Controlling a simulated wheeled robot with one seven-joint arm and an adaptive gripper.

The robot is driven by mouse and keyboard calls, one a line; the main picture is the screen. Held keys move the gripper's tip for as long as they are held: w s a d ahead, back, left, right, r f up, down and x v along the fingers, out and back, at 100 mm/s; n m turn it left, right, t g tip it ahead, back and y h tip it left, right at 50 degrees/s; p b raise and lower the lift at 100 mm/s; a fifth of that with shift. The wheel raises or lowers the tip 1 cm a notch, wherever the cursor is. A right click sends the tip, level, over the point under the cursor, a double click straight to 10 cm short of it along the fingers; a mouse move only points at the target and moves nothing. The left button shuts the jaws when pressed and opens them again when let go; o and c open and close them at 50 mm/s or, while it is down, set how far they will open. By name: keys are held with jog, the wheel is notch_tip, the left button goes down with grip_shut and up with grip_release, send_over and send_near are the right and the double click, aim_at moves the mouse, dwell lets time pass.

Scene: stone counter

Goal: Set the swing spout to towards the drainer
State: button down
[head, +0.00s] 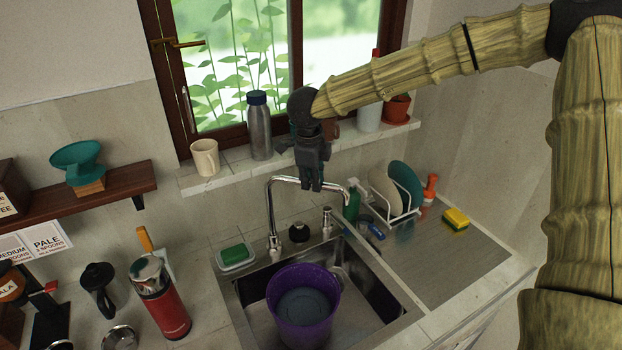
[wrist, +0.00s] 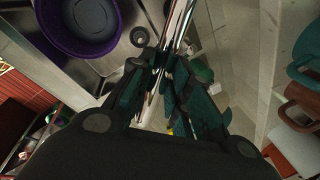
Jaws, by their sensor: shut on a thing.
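The chrome swing spout (head: 285,179) rises from the tap base behind the sink and runs to the right in the head view. Its free end is at the right, on the side of the dish drainer (head: 405,216). My gripper (head: 313,186) reaches down from above and is shut on the spout's horizontal tube. In the wrist view the chrome spout (wrist: 180,22) passes between the dark fingers of my gripper (wrist: 168,62). The fingers hide the gripped stretch of tube.
A purple tub (head: 303,318) stands in the sink (head: 376,290). Plates stand in the drainer, with a yellow sponge (head: 456,219) to its right. A green bottle (head: 352,203) is close to the spout's end. A steel bottle (head: 259,128) and a mug (head: 205,158) stand on the windowsill.

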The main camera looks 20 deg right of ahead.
jog(key=c, duration=1.6)
grip_release()
jog(key=shift+s+f, duration=0.1)
jog(key=shift+f, duration=0.1)
jog(key=shift+o, duration=1.4)
jog(key=shift+d, duration=0.15)
jog(key=shift+r, duration=0.1)
notch_tip(320, 180, up, 12)
jog(key=s+a, duration=0.1)
jog(key=shift+s+a, duration=0.25)
jog(key=shift+s, duration=0.05)
jog(key=shift+f, duration=0.25)
